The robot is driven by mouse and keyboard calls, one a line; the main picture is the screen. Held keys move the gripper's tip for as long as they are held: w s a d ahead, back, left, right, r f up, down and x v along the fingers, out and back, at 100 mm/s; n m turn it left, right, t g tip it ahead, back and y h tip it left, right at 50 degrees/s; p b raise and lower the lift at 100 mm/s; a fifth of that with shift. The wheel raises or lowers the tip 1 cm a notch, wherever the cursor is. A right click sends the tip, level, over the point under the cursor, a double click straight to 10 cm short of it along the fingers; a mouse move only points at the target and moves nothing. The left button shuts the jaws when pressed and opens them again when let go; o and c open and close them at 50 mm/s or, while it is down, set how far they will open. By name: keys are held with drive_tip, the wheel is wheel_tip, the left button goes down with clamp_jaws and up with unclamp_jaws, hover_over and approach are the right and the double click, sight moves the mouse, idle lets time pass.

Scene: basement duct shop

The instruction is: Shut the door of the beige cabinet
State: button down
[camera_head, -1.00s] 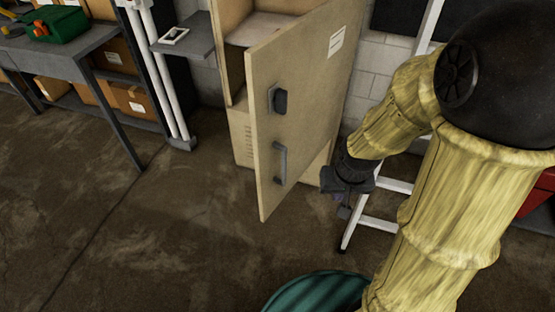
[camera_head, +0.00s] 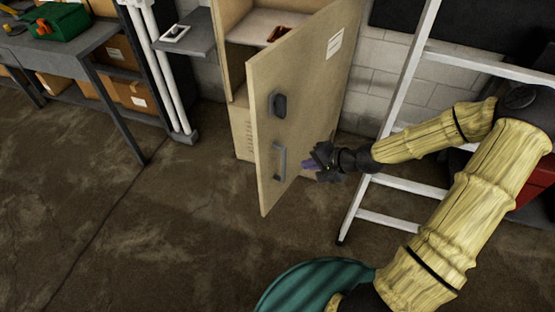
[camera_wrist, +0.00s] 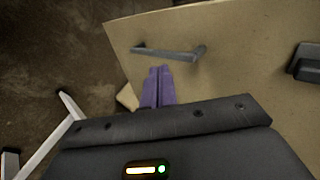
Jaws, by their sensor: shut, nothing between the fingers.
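The beige cabinet (camera_head: 243,130) stands against the wall with its door (camera_head: 312,105) swung wide open toward me. The door carries a dark latch (camera_head: 279,105) and, below it, a grey bar handle (camera_head: 279,162). My gripper (camera_head: 309,165) is just right of the door's lower part, pointing left at its face. In the wrist view its purple fingers (camera_wrist: 158,84) are shut together and empty, with their tips just below the handle (camera_wrist: 170,53). The latch shows at the right edge there (camera_wrist: 306,62). I cannot tell whether the fingertips touch the door.
A white ladder (camera_head: 400,100) stands right of the door, close to my arm. A red box (camera_head: 530,195) is behind it. A workbench (camera_head: 75,55) with a green case is at the left.

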drive_tip(key=shift+f, duration=0.15)
approach(270, 162)
drive_tip(key=x, duration=0.2)
drive_tip(key=p+x, duration=0.1)
drive_tip(key=x, duration=0.2)
drive_tip(key=shift+s+d+f, duration=0.15)
drive_tip(key=shift+d+f, duration=0.05)
drive_tip(key=shift+f, duration=0.15)
drive_tip(key=shift+w+a, duration=0.35)
drive_tip(key=shift+a, duration=0.1)
drive_tip(key=shift+w, duration=0.15)
